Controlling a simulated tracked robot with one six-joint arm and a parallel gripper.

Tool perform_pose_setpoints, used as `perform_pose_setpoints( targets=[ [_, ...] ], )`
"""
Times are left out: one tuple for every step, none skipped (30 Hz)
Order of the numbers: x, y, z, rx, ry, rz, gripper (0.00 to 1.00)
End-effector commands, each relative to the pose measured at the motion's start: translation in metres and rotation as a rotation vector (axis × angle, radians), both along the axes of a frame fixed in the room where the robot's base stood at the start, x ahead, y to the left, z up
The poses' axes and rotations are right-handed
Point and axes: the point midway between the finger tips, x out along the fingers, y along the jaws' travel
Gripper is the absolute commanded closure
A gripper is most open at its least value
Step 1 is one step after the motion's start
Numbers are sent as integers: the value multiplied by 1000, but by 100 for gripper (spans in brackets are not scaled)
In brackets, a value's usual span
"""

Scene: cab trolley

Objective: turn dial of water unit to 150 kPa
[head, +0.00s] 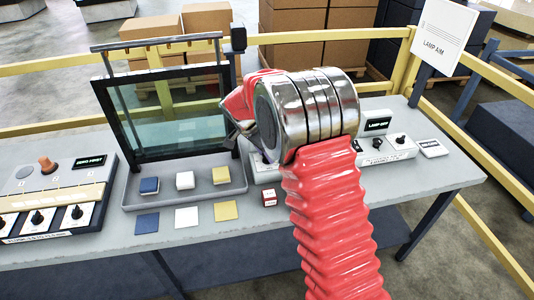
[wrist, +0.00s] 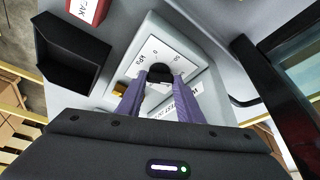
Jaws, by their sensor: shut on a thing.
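In the wrist view my gripper (wrist: 160,82) has its two purple fingers closed on the black knob (wrist: 160,70) of a dial. The knob stands in the middle of a white dial face (wrist: 150,48) on a pale grey unit (wrist: 196,62). Printed marks, among them "kPa", show around the knob, but they are small and the knob's pointer is hidden by the fingers. A brass-coloured part (wrist: 119,88) and a partly covered label (wrist: 187,106) lie near the fingers. In the head view my red arm hides most of this unit and the fingertips.
A framed glass panel (head: 170,115) and grey tray (head: 195,196) with coloured blocks stand left of my arm. A panel with several knobs (head: 50,192) is at far left. A small red box (head: 270,197) and a LAMP OFF display (head: 377,125) are nearby. A black open bin (wrist: 68,60) borders the dial.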

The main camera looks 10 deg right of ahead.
Motion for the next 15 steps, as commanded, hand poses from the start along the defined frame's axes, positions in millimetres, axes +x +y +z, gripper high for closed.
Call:
perform_pose_setpoints(
  targets=[
    [3,0,3,1,-10,1,90],
    [3,0,3,0,-9,0,90],
    [3,0,3,0,-9,0,90],
    [3,0,3,0,-9,0,90],
    [3,0,3,0,-9,0,90],
    [3,0,3,0,-9,0,90],
    [3,0,3,0,-9,0,90],
    [3,0,3,0,-9,0,90],
    [3,0,3,0,-9,1,90],
    [3,0,3,0,-9,1,90],
    [3,0,3,0,-9,1,65],
    [3,0,3,0,-9,1,62],
    [3,0,3,0,-8,1,60],
    [3,0,2,1,-8,1,58],
    [2,0,2,0,-7,0,55]
  ],
)
